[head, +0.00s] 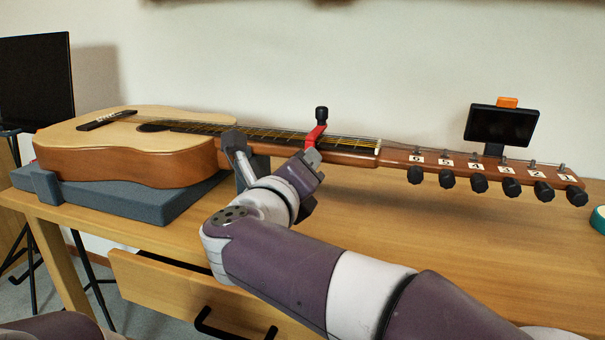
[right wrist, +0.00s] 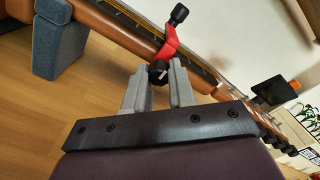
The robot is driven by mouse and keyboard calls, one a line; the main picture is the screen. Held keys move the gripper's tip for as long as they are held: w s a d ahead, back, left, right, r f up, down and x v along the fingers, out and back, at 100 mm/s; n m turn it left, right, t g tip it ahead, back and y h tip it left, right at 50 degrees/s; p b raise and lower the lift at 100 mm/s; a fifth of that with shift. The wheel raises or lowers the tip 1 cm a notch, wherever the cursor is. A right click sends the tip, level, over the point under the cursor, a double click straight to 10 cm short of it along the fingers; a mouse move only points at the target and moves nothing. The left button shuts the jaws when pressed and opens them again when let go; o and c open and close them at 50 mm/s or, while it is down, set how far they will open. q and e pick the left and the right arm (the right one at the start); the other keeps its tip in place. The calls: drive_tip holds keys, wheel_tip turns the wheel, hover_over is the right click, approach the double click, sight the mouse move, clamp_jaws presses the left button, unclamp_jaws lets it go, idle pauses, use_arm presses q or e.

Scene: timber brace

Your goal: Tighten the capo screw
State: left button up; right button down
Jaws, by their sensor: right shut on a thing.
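A red capo (head: 316,136) with a black knob on top sits across the neck of the acoustic guitar (head: 180,165). In the right wrist view the red capo (right wrist: 170,42) shows on the neck, with a dark screw knob (right wrist: 158,72) at its lower end. My right gripper (right wrist: 158,84) is shut on this screw knob, one grey finger on each side. In the head view my right gripper (head: 312,158) is at the near side of the neck, just below the capo, and hides the screw. My left gripper is not in view.
The guitar body rests on a grey cradle (head: 120,205) on the wooden table (head: 400,235). A small dark device with an orange clip (head: 502,125) is at the headstock. A drawer (head: 180,290) stands open at the front.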

idle(0.5)
drive_tip(key=c, duration=0.9)
unclamp_jaws()
drive_tip(key=shift+c, duration=0.2)
drive_tip(key=shift+s, duration=0.15)
drive_tip(key=p+v, duration=0.4)
drive_tip(key=v, duration=0.8)
drive_tip(key=shift+s, duration=0.2)
drive_tip(key=shift+a, duration=0.1)
